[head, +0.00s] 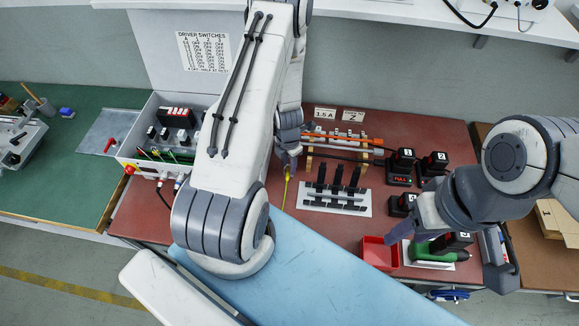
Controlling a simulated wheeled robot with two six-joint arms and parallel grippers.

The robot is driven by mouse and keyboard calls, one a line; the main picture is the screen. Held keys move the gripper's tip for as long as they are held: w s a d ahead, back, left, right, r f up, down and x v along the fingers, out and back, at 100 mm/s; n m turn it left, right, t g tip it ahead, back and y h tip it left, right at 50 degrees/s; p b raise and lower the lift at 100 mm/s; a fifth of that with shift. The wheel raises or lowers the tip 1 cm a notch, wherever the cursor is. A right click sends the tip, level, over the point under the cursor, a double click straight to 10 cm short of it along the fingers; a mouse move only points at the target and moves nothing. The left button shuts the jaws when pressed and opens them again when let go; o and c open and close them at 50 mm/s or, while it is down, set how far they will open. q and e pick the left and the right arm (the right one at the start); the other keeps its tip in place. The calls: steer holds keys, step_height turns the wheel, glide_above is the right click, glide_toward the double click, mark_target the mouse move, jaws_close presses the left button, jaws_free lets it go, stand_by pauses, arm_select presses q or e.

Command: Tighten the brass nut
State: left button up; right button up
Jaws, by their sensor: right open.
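I cannot make out the brass nut in the head view. A green power driver (422,252) lies on a light plate at the right of the red-brown bench, with a black numbered battery pack (455,241) at its right. My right gripper (461,256) is open, its fingers to either side of this pack; I cannot tell whether they touch it. My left gripper (288,163) is pointing down over the middle of the bench, partly hidden by my own arm. A thin yellow tool (287,188) shows just below it; whether the jaws hold it is unclear.
Numbered batteries (403,156) stand in chargers behind the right gripper. A red tray (378,254) is left of the driver. A white rack with black uprights (335,200) and an orange rod (340,140) sit mid-bench. An open switch box (165,140) stands left.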

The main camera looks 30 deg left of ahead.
arm_select(q)
steer(key=n, duration=0.6)
steer(key=shift+n, duration=0.4)
steer(key=n, duration=0.7)
jaws_close()
steer(key=m, duration=2.3)
steer(key=shift+w+m, duration=0.1)
steer(key=shift+m, duration=0.2)
jaws_free()
